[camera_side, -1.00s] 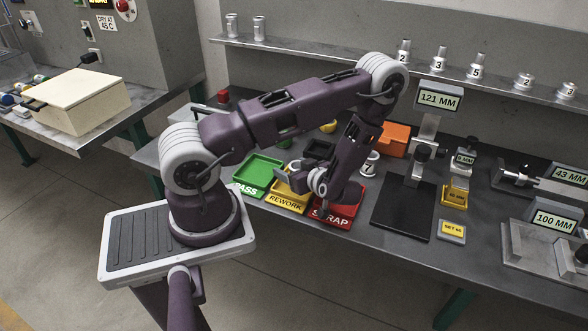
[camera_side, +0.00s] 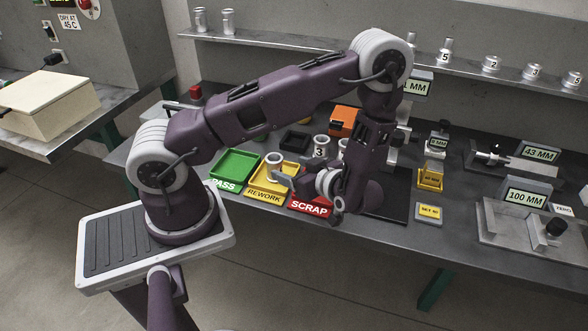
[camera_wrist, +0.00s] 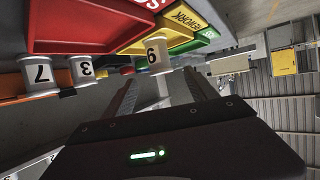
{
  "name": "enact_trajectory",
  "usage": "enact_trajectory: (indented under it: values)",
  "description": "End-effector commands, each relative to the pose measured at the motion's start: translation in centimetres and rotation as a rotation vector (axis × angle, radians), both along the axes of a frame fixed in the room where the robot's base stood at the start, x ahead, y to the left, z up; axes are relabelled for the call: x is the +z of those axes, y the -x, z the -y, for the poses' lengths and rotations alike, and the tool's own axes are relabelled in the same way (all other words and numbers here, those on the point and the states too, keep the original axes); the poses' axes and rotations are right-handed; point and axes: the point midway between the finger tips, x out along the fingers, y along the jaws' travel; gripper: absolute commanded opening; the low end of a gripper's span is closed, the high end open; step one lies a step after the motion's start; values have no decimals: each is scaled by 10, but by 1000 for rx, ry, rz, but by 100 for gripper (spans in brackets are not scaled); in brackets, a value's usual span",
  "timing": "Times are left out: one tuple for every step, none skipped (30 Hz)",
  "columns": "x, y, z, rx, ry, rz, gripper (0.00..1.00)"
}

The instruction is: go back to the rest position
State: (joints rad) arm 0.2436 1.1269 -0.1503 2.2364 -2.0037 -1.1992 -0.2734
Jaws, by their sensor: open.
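My gripper (camera_side: 281,174) is open and empty, low over the front of the tray row, with its fingers pointing left. In the wrist view its two fingers (camera_wrist: 160,84) are spread, with a silver numbered casting (camera_wrist: 157,58) showing beyond and between the tips. Its digit reads as 6 or 9. In the side view this casting (camera_side: 273,158) stands at the yellow REWORK tray (camera_side: 256,188), partly behind the fingers. The red SCRAP tray (camera_side: 306,209) lies under and beside my wrist.
The green PASS tray (camera_side: 232,162) is left of REWORK. Castings marked 3 (camera_side: 320,147) and 7 (camera_side: 343,148) stand behind, near an orange block (camera_side: 343,121). Gauges (camera_side: 528,196) fill the right side. A shelf (camera_side: 300,48) with several castings runs behind.

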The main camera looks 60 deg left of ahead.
Motion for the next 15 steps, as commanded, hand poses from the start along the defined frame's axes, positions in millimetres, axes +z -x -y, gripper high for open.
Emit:
enact_trajectory:
  values:
    - [1,-4,1,-6,5,9,66]
    - [4,-11,3,-18,14,25,66]
    - [10,-26,6,-45,34,59,66]
    - [18,-42,11,-76,56,94,66]
    - [28,-62,16,-116,82,140,66]
    - [47,-92,26,-182,124,207,66]
    - [64,-115,35,-240,161,261,66]
    - [82,-138,45,-304,204,315,66]
    - [109,-164,59,-396,267,382,66]
    - [130,-181,71,-473,321,427,66]
    - [152,-196,85,-558,381,469,66]
    - [182,-209,106,-685,466,511,66]
    - [206,-213,124,-791,531,529,66]
    - [229,-210,143,-901,592,535,66]
    - [257,-199,167,-1052,657,521,66]
